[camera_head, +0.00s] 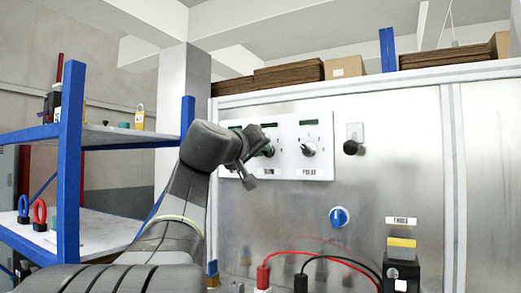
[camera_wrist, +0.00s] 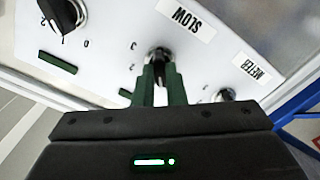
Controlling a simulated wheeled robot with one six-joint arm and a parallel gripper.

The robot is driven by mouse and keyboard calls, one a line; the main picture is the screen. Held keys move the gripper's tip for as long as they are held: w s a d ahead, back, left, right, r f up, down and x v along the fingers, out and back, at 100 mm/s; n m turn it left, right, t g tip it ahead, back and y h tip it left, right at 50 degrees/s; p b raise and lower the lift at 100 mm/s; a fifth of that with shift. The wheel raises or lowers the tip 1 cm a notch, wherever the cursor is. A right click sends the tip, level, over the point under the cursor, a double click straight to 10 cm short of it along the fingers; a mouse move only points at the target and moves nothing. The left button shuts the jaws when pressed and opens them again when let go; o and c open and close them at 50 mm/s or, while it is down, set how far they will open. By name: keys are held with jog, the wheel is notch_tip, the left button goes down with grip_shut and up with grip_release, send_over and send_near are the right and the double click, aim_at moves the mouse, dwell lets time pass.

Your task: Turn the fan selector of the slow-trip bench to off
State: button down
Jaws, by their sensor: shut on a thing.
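A white panel (camera_head: 290,125) with a row of selectors is fixed to the metal bench front. In the wrist view, seen upside down, my gripper (camera_wrist: 160,82) has its two green fingers on either side of a small dark knob (camera_wrist: 159,54) and is shut on it. In the head view my gripper (camera_head: 264,151) is at the middle selector; my wrist hides part of the panel's left. The held knob's pointer direction cannot be made out.
A black-and-white selector (camera_head: 309,149) is to the right on the panel. Beyond are a black knob (camera_head: 351,147) and a blue rotary knob (camera_head: 339,217). Red and black leads (camera_head: 328,256) loop below. A blue-framed shelf (camera_head: 69,150) stands at left.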

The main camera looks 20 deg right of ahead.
jog(key=shift+f+n, duration=0.15)
jog(key=shift+n, duration=0.75)
jog(key=c, duration=1.5)
grip_release()
jog(key=shift+s+a, duration=0.1)
jog(key=b+v, duration=0.3)
jog(key=v, duration=1)
jog(key=shift+s+a+b, duration=0.15)
jog(key=shift+a+b, duration=0.05)
jog(key=shift+b, duration=0.15)
